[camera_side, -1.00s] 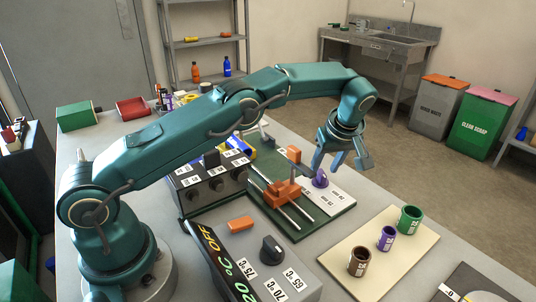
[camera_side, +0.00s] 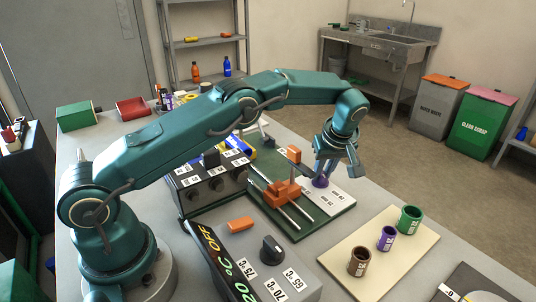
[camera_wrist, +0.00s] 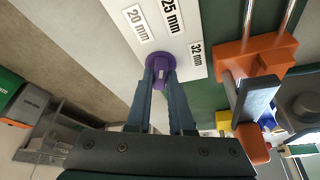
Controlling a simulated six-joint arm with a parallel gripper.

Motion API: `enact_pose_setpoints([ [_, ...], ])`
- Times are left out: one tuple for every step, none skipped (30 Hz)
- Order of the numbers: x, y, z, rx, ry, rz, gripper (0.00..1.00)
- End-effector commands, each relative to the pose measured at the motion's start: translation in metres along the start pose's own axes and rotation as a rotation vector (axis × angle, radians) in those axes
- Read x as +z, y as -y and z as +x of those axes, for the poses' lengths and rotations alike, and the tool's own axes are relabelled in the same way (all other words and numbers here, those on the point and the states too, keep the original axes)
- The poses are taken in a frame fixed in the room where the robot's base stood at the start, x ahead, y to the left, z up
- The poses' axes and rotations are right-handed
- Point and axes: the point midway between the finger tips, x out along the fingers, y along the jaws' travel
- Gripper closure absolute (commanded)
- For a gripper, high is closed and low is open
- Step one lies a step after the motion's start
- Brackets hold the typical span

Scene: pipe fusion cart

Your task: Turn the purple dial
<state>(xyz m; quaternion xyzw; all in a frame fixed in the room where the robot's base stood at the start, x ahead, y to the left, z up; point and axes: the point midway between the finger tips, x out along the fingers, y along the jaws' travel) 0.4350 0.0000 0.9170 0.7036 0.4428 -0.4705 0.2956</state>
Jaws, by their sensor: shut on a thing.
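The purple dial (camera_side: 320,182) sits on a white plate (camera_side: 340,198) with size labels, at the right part of a green base. My gripper (camera_side: 335,168) is above the dial with its fingers pointing down at it. In the wrist view the purple dial (camera_wrist: 160,66) lies between the two fingertips of my gripper (camera_wrist: 161,76), which are shut on its raised grip. Labels reading 20 mm, 25 mm and 32 mm (camera_wrist: 196,55) show around the dial. In the side view the fingers hide part of the dial.
An orange clamp on metal rods (camera_side: 284,192) stands just left of the dial, with an orange-topped upright close to my gripper. A beige board (camera_side: 400,262) with brown, purple and green pipe pieces lies at front right. A control box with a black knob (camera_side: 272,249) is in front.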

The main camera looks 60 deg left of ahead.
Motion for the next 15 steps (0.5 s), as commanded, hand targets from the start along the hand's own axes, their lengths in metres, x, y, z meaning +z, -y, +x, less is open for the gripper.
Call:
enact_pose_setpoints([
  [-0.0005,0.0013,-0.0006,0.007,0.001,0.022,1.0],
  [-0.0006,0.0013,-0.0007,0.014,0.001,0.039,1.0],
  [-0.0006,0.0016,-0.0008,0.024,0.001,0.062,1.0],
  [-0.0006,0.0018,-0.0007,0.031,0.001,0.081,1.0],
  [-0.0007,0.0018,-0.0009,0.04,0.001,0.099,1.0],
  [-0.0006,0.002,-0.0007,0.051,0.002,0.127,1.0],
  [-0.0006,0.0022,-0.0008,0.06,0.002,0.148,1.0],
  [-0.0004,0.0025,-0.0006,0.068,0.002,0.169,1.0],
  [-0.0005,0.0026,-0.0007,0.08,0.002,0.197,1.0],
  [-0.0005,0.0025,-0.0007,0.089,0.002,0.218,1.0],
  [-0.0005,0.0027,-0.0006,0.097,0.002,0.236,1.0],
  [-0.0007,0.0027,-0.0006,0.107,0.002,0.259,1.0],
  [-0.0008,0.0028,-0.0005,0.113,0.001,0.275,1.0],
  [-0.0008,0.0028,-0.0004,0.118,0.001,0.287,1.0],
  [-0.0007,0.0029,-0.0003,0.124,0.001,0.302,1.0],
])
